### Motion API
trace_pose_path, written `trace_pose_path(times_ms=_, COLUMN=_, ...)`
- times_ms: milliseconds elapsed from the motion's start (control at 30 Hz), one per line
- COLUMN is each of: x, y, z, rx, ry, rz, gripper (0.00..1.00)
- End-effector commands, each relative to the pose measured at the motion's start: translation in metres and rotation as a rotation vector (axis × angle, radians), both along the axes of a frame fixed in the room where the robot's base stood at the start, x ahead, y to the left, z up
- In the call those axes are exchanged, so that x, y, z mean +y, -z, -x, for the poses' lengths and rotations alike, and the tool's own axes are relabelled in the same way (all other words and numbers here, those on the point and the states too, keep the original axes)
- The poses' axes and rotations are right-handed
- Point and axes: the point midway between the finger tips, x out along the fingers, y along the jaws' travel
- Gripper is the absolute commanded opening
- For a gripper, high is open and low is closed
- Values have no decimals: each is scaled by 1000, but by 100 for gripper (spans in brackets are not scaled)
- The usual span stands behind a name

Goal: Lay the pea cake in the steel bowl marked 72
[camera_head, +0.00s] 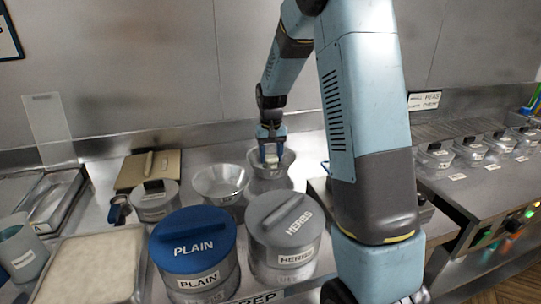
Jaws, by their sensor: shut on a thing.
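My gripper (270,151) points down over the right-hand steel bowl (286,166) at the back of the counter. It is shut on a small pale thing (271,158), which shows between the blue fingers at about the bowl's mouth. I cannot tell from its look whether this is the pea cake, nor whether it touches the bowl. A second steel bowl (220,183) stands just to the left and looks empty. No number 72 can be read on either bowl.
In front stand a blue-lidded PLAIN pot (194,240) and a grey-lidded HERBS pot (285,220). A smaller lidded pot (153,203) and a tan board (148,171) are left of the bowls. A pale-filled tray (90,270) is front left. Several lidded pots (470,150) line the right counter.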

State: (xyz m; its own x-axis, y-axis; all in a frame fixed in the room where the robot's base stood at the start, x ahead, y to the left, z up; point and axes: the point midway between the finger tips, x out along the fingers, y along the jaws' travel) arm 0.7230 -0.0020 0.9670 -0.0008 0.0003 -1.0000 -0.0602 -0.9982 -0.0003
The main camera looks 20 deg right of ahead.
Motion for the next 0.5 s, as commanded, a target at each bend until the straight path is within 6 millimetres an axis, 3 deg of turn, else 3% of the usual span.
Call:
trace_pose_path(times_ms=167, x=0, y=5, z=0, rx=1, ry=0, rz=0, gripper=35)
trace_pose_path(times_ms=200, x=0, y=5, z=0, rx=1, ry=0, rz=0, gripper=54)
trace_pose_path(times_ms=433, x=0, y=5, z=0, rx=0, ry=1, rz=0, gripper=76)
trace_pose_path(times_ms=500, x=0, y=5, z=0, rx=0, ry=1, rz=0, gripper=78)
